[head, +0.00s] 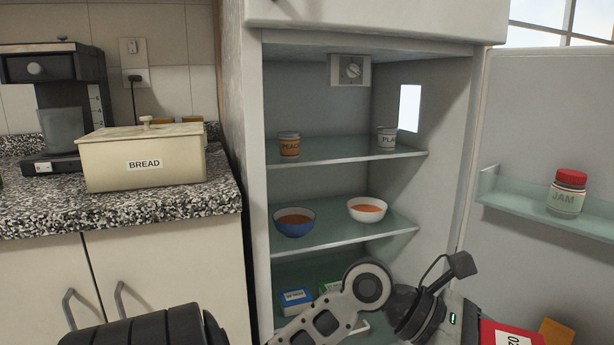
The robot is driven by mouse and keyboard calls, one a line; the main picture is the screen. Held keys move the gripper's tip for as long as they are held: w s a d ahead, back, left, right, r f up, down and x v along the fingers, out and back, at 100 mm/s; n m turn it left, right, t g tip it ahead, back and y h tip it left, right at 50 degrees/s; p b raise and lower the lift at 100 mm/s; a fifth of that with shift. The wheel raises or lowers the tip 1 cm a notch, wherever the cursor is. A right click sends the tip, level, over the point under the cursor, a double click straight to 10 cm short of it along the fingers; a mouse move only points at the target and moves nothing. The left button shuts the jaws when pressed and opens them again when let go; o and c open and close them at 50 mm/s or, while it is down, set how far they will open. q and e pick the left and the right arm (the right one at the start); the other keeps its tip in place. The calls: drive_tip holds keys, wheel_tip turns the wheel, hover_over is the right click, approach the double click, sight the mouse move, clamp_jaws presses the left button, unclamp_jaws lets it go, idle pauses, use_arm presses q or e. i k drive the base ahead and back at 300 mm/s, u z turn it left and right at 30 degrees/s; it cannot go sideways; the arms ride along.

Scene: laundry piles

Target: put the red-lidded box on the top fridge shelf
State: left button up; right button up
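A red surface with a white label, likely the lid of the red-lidded box (490,332), shows at the bottom right and is cut off by the frame's edge. My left arm comes in from the bottom left, and its wrist and gripper body (455,326) point right toward this red surface. The fingers are hidden, so I cannot tell whether they hold the box. My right gripper is not in view. The fridge stands open. Its top shelf (350,156) holds a peach-labelled cup (289,144) at left and another labelled cup (387,138) at right, with clear room between them.
The middle shelf (335,236) holds a blue bowl (294,229) and a white bowl (367,216). A blue-lidded box (295,296) and a green-lidded box (328,287) sit below. The open door (535,130) carries a jam jar (567,195). A bread bin (140,160) stands on the left counter.

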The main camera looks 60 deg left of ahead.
sight(349, 152)
drive_tip(key=u, duration=1.1)
drive_tip(key=i, duration=0.5)
